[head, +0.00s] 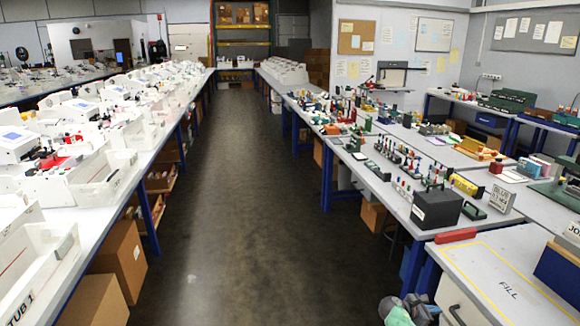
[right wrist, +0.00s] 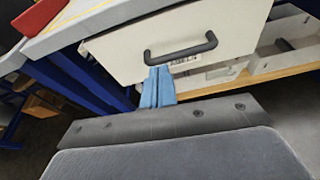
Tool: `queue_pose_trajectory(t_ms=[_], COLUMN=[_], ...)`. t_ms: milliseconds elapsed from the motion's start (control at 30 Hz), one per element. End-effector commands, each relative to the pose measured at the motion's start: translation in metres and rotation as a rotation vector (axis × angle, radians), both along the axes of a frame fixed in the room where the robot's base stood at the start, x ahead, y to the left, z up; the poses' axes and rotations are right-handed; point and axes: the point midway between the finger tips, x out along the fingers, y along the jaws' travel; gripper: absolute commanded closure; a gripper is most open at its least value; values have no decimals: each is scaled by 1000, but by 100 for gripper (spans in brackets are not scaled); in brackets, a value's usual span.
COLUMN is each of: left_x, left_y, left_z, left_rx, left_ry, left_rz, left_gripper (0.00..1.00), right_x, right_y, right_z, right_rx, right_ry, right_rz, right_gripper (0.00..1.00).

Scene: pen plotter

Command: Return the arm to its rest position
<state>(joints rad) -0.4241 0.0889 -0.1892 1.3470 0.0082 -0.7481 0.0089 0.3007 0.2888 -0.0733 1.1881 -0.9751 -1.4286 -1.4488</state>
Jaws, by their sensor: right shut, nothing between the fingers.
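My right gripper (head: 420,306) shows at the bottom edge of the head view, low beside the front right bench. In the right wrist view its blue fingers (right wrist: 158,88) are together and empty. They point at a pale drawer front (right wrist: 180,42) with a dark bar handle (right wrist: 181,50). The drawer front also shows under the bench in the head view (head: 462,302). My left gripper is not in view.
The near right bench top (head: 475,262) has a yellow outline and the word FILL. A red block (head: 455,235) lies at its back left corner, near a black box (head: 436,208). A long bench with white machines stands at left. The aisle floor (head: 250,200) is clear.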

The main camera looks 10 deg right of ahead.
Motion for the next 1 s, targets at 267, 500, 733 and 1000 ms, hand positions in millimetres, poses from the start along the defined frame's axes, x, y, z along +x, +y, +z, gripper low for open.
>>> queue_pose_trajectory(t_ms=[267, 500, 733, 1000], left_x=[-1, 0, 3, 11], left_y=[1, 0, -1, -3], left_z=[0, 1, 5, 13], left_rx=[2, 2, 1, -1], left_ry=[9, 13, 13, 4], left_rz=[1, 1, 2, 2], left_gripper=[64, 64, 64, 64], right_x=[25, 62, 68, -9], right_y=[11, 52, 140, 245], right_z=[-14, -29, -73, -167], right_rx=[166, 511, 937, 1269], right_ry=[-468, -930, -1251, -1312], right_rz=[-41, -136, -343, -644], right_gripper=[100, 100, 100, 100])
